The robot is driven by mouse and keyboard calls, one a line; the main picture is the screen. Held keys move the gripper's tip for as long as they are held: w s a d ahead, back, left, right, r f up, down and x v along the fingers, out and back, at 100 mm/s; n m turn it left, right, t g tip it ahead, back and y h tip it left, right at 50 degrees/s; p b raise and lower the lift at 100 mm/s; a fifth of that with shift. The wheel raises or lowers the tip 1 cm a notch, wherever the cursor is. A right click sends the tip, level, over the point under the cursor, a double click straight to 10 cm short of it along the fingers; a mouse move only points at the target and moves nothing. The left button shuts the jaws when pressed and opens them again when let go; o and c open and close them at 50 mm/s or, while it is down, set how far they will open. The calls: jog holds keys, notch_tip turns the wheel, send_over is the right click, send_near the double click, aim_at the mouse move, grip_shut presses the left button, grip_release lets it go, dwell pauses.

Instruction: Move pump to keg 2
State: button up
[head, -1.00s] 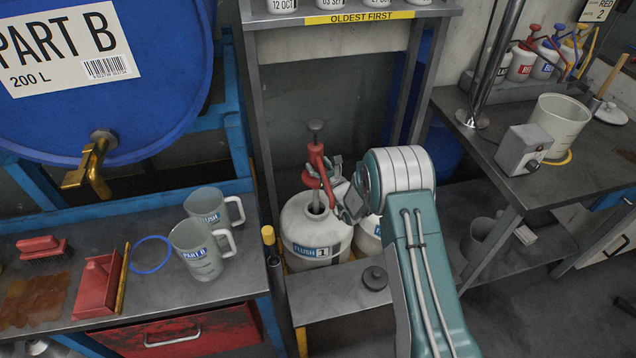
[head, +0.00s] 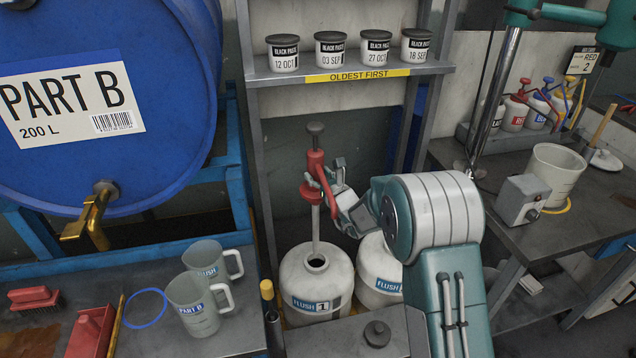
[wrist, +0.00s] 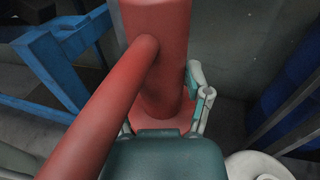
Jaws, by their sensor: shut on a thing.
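The red pump (head: 314,165) has a dark knob on top and a long grey tube below. My gripper (head: 332,178) is shut on its red body from the right; the body also fills the middle of the wrist view (wrist: 158,60). The pump is upright, raised above keg 1 (head: 312,286), a white keg labelled FLUSH 1. The tube reaches down to the keg's open mouth; I cannot tell whether its tip is still inside. Keg 2 (head: 372,268), a second white FLUSH keg, stands just to the right. My arm hides its right side and number.
A dark round cap (head: 377,333) lies on the ledge in front of the kegs. A shelf (head: 350,80) with several black paste tubs is above. Grey rack posts stand on both sides. Mugs (head: 195,305) stand on the left bench.

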notch_tip(320, 180, up, 28)
dwell(2.7)
